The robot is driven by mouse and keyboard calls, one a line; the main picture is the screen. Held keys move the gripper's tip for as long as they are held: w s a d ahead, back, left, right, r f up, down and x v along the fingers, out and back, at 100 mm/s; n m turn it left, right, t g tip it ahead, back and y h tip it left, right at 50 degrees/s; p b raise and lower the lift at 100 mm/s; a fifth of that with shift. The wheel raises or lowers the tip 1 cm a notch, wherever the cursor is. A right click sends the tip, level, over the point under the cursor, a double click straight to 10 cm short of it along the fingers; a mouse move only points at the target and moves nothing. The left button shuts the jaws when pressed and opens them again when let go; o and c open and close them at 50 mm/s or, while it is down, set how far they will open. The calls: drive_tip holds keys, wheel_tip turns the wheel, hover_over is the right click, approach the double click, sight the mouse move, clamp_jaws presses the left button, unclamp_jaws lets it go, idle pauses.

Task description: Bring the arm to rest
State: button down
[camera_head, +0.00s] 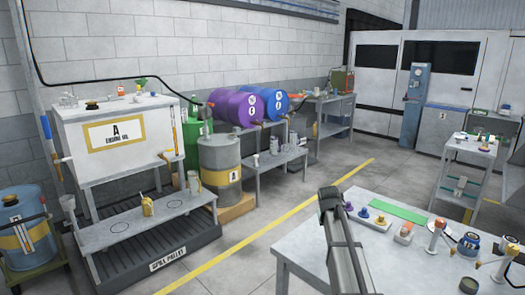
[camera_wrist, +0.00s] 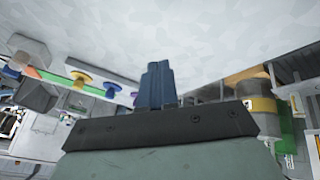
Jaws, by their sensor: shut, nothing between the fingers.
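My gripper (camera_wrist: 157,85) is in the middle of the wrist view, its dark blue fingers together with nothing between them. They point away from the camera toward a bare pale grey surface. In the head view my grey arm (camera_head: 343,245) rises at the lower middle, in front of the right-hand workbench. I cannot make out the fingertips there. No object is held.
The workbench (camera_head: 300,250) carries a green strip (camera_head: 397,212), several coloured knobs and small tools. On the left stand a white engine oil tank (camera_head: 80,150), a grey drum (camera_head: 220,160) and purple (camera_head: 236,106) and blue (camera_head: 275,100) drums. The floor (camera_head: 265,235) between is clear.

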drive_tip(key=s+a+f+t, duration=0.1)
drive_tip(key=a+f, duration=0.2)
drive_tip(key=a, duration=0.7)
drive_tip(key=s+a+f+n+t, duration=0.1)
drive_tip(key=a+f, duration=0.1)
drive_tip(key=a, duration=0.8)
drive_tip(key=s+a+f+t, duration=0.1)
drive_tip(key=a+f, duration=0.2)
drive_tip(key=a, duration=0.8)
drive_tip(key=s+d+f+g, duration=0.2)
drive_tip(key=s+d+f, duration=0.3)
drive_tip(key=s+f, duration=0.4)
drive_tip(key=s+d+f+g, duration=0.3)
drive_tip(key=s+d+f, duration=0.25)
drive_tip(key=f, duration=0.45)
drive_tip(key=s+d+f+g, duration=0.2)
drive_tip(key=s+d+f, duration=0.3)
drive_tip(key=s+f, duration=0.45)
drive_tip(key=s+d+f+g+y, duration=0.1)
drive_tip(key=s+d+f+g, duration=0.1)
drive_tip(key=s, duration=0.9)
drive_tip(key=s+d+f+g+y, duration=0.1)
drive_tip(key=s+f, duration=0.4)
drive_tip(key=s, duration=0.6)
drive_tip(key=s+d+f+g+y, duration=0.1)
drive_tip(key=s+f+g, duration=0.3)
drive_tip(key=s, duration=0.7)
drive_tip(key=shift+s+d+m+g, duration=0.3)
drive_tip(key=shift+s+d, duration=0.05)
drive_tip(key=shift+d, duration=0.55)
